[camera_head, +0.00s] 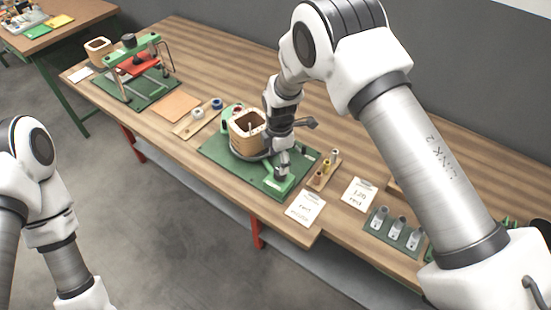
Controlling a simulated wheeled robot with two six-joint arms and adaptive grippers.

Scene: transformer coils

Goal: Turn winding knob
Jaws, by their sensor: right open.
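A winding station with a dark green base plate (218,157) stands on the wooden bench. It carries a square tan coil former (240,128) with an opening at its top. The winding knob cannot be made out clearly; the gripper covers that spot. Whether the fingers touch anything cannot be told. My left arm shows at the lower left, its gripper outside the picture.
A green frame press (135,58) stands at the bench's far left. A holder with wire spools (198,114) lies left of the station. A small wooden rack (322,176), paper cards (306,208) and a green tray with grey parts (380,235) lie to the right.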

